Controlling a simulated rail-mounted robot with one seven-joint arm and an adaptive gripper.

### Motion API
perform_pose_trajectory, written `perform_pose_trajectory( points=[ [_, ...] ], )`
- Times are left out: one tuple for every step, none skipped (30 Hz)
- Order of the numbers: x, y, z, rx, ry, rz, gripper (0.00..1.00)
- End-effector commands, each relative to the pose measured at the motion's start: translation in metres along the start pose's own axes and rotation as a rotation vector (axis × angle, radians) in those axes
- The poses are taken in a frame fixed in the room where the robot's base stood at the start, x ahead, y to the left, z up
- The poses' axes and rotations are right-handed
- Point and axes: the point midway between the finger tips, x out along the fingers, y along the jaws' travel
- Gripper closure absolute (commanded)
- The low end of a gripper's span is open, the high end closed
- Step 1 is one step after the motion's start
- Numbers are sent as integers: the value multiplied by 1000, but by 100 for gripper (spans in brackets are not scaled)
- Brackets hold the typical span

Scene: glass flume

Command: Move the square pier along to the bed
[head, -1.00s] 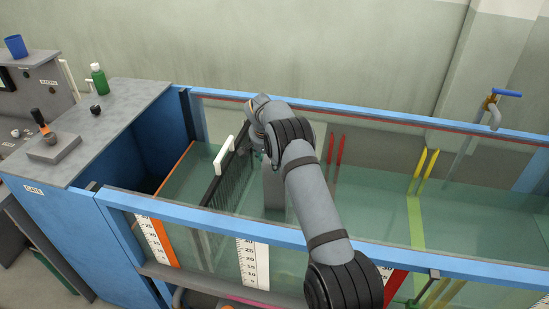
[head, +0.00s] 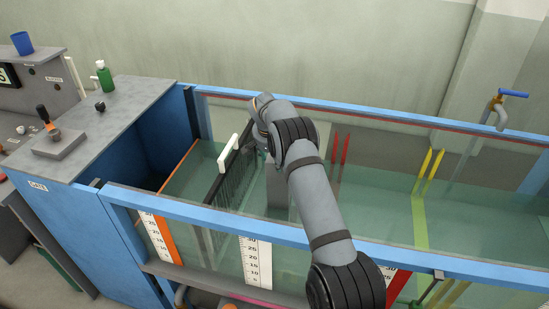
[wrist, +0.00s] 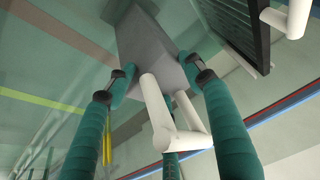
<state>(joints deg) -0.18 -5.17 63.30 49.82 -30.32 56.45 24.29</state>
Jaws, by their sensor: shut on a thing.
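The square pier (head: 277,188) is a grey upright block inside the glass flume, right of the dark slatted screen, partly hidden by my arm in the head view. In the wrist view the pier (wrist: 150,45) has a white bent handle (wrist: 168,112) on its near end. My gripper (wrist: 165,85) has teal fingers closed at the pier's near end, around the handle. In the head view the gripper is mostly hidden behind my arm. The flume bed (head: 375,215) shows greenish through the glass; I cannot tell whether the pier touches it.
The dark slatted screen (head: 230,175) with a white handle stands close left of the pier. Red posts (head: 340,148) and yellow posts (head: 432,165) stand to the right, with a yellow-green strip (head: 420,222) across the bed. Blue rails (head: 220,213) edge the flume. The bed between looks clear.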

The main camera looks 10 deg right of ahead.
Motion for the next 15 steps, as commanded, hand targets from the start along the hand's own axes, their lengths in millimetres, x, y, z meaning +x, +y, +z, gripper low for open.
perform_pose_trajectory(
  points=[
    [-2, -1, -3, -1, 9, -3, 100],
    [-1, -1, -3, -1, 9, -3, 100],
    [0, -1, -3, -1, 9, -3, 100],
    [0, -1, -2, -1, 9, -4, 100],
    [1, -1, -2, -1, 9, -4, 100],
    [1, -1, -2, -1, 9, -4, 100],
    [2, -1, -2, -1, 9, -4, 100],
    [2, -1, -2, -1, 9, -4, 100],
    [3, -1, -1, -2, 9, -4, 100],
    [3, -1, -1, -2, 9, -4, 100],
    [4, -1, -1, -2, 9, -4, 100],
    [4, -1, -1, -2, 9, -4, 100],
    [5, -1, 0, -2, 9, -3, 100],
    [5, -1, 0, -2, 9, -3, 100],
    [6, -1, 0, -2, 8, -3, 100]
  ],
)
